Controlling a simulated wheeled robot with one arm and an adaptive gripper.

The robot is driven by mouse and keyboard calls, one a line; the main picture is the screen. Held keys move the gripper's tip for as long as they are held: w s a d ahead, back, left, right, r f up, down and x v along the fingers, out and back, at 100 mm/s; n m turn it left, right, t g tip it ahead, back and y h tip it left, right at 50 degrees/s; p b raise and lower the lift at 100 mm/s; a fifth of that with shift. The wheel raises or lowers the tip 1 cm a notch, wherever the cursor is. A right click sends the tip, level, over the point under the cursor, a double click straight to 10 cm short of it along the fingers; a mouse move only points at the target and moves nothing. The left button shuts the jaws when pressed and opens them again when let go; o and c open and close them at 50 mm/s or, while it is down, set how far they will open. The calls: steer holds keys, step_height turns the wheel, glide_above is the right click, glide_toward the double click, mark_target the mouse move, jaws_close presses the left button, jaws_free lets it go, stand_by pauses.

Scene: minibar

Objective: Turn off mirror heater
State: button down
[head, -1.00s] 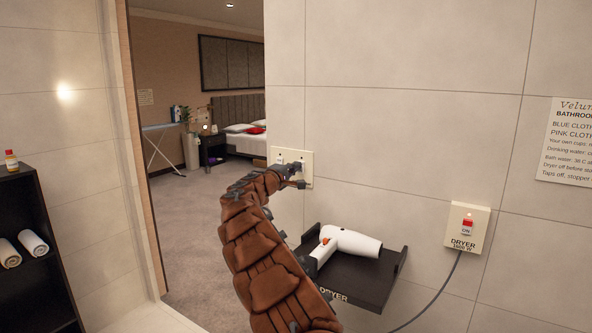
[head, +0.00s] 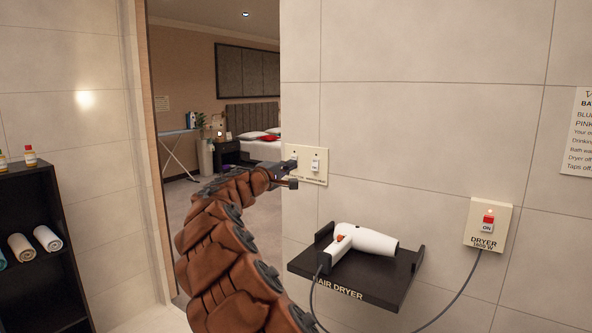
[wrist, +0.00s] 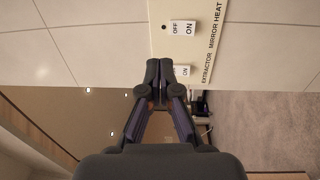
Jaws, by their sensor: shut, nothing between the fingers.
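A cream switch plate (head: 321,179) is on the tiled wall beside the doorway. In the wrist view the plate (wrist: 211,45) reads EXTRACTOR and MIRROR HEAT. The mirror heater switch (wrist: 183,28) is a white rocker marked OFF and ON, with a small dark dot beside it; it is the right switch (head: 315,166) in the head view. I cannot tell which way it is pressed. My gripper (wrist: 160,70) is shut and empty, its tips by the extractor switch (wrist: 183,71), which they partly hide. In the head view my gripper (head: 287,174) covers the plate's left part.
A white hair dryer (head: 368,242) lies on a black shelf (head: 380,286) below and right of the plate. A dryer switch (head: 488,222) with a cord is further right. The open doorway is left of the plate. A black towel rack (head: 30,200) stands far left.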

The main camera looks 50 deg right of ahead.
steer(key=shift+a, duration=0.9)
steer(key=s+a+f+m+g+y, duration=0.25)
steer(key=s+a+m+y, duration=0.2)
steer(key=s+a, duration=0.7)
steer(key=s+a+f+n+y+p, duration=0.1)
steer(key=s+a+f+y, duration=0.3)
steer(key=a, duration=1)
steer(key=s+a+f+n+y+p, duration=0.1)
steer(key=s+a+f+y, duration=0.4)
steer(key=s+a+f, duration=0.6)
steer(key=s+a+f+n+y+p, duration=0.1)
steer(key=s+a+f+y, duration=0.4)
steer(key=a, duration=1.2)
step_height(320, 180, down, 3)
steer(key=s+n, duration=0.1)
steer(key=s, duration=0.1)
steer(key=shift+s+a+f, duration=0.2)
steer(key=shift+s, duration=0.2)
